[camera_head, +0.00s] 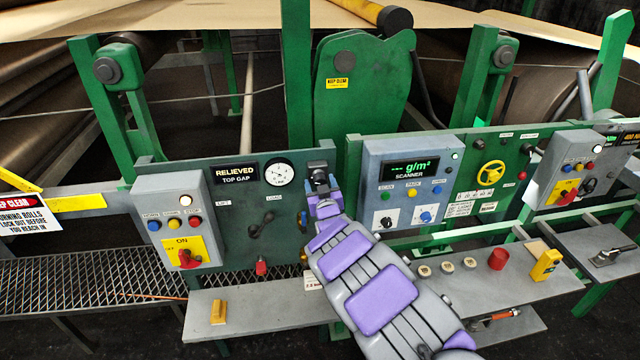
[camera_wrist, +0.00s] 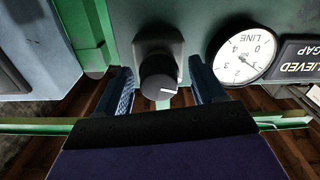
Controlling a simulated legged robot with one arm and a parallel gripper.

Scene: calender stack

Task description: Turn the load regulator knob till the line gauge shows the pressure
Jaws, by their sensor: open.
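The load regulator knob (camera_wrist: 158,78) is dark and round with a white pointer mark, on a dark square block on the green panel. In the wrist view, which is upside down, my gripper (camera_wrist: 161,68) is open, one blue finger on each side of the knob. I cannot tell whether either finger touches it. In the head view my gripper (camera_head: 320,186) is at the panel's right edge, largely hiding the knob. The line gauge (camera_wrist: 242,53) is a white dial beside the knob; it also shows in the head view (camera_head: 279,172). Its exact reading is too small to tell.
A RELIEVED TOP GAP display (camera_head: 235,172), a black LOAD lever (camera_head: 263,224) and a button box (camera_head: 177,220) lie left of my gripper. The scanner box (camera_head: 412,185) is close on the right. A grey shelf (camera_head: 270,305) runs below.

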